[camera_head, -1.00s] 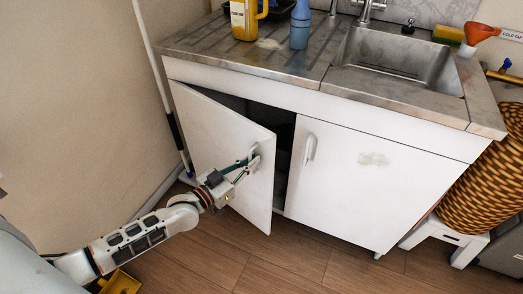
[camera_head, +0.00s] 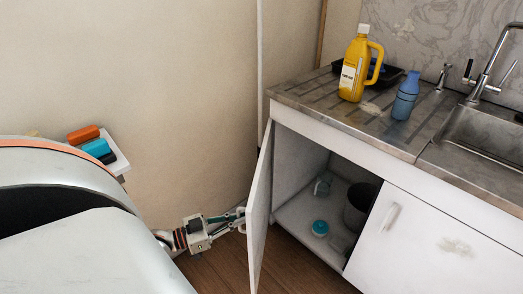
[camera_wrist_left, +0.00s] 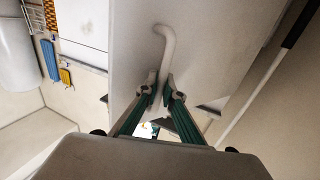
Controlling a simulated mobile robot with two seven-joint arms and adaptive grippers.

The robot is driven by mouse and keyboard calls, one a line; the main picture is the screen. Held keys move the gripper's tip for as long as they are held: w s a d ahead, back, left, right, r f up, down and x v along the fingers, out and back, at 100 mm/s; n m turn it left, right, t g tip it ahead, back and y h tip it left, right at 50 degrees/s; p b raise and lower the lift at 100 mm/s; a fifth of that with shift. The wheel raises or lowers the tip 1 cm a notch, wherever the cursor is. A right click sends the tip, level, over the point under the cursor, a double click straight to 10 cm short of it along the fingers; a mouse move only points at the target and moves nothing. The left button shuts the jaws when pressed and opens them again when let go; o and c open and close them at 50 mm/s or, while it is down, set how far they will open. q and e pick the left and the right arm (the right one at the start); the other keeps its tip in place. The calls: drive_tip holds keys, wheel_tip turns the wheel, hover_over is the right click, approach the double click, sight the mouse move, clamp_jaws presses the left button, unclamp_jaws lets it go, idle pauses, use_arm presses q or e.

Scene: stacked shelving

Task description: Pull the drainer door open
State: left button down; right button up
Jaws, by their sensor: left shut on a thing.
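The left cupboard door (camera_head: 260,207) under the drainer (camera_head: 350,105) stands wide open, swung out to the left and seen almost edge-on in the head view. My left gripper (camera_head: 240,219) is at the outer face of this door. In the left wrist view, my left gripper (camera_wrist_left: 160,92) is shut on the white curved door handle (camera_wrist_left: 167,48), with a green-sided finger on each side of it. The handle is mostly hidden behind the door in the head view. My right gripper is not in view.
Inside the cupboard are a dark bin (camera_head: 359,206), a teal-lidded container (camera_head: 320,228) and a clear jar (camera_head: 323,184). A yellow bottle (camera_head: 354,75) and a blue bottle (camera_head: 405,97) stand on the drainer. The right cupboard door (camera_head: 420,245) is closed. A wall is close on the left.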

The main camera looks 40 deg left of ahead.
use_arm(q)
drive_tip(key=shift+s+a+f, duration=0.1)
drive_tip(key=shift+s+a, duration=0.35)
drive_tip(key=shift+a, duration=0.2)
drive_tip(key=shift+s+a+f, duration=0.1)
drive_tip(key=shift+s+a, duration=0.3)
drive_tip(key=shift+a, duration=0.2)
drive_tip(key=c, duration=2.5)
unclamp_jaws()
drive_tip(key=shift+r, duration=0.1)
drive_tip(key=v, duration=1.2)
drive_tip(key=shift+c, duration=0.5)
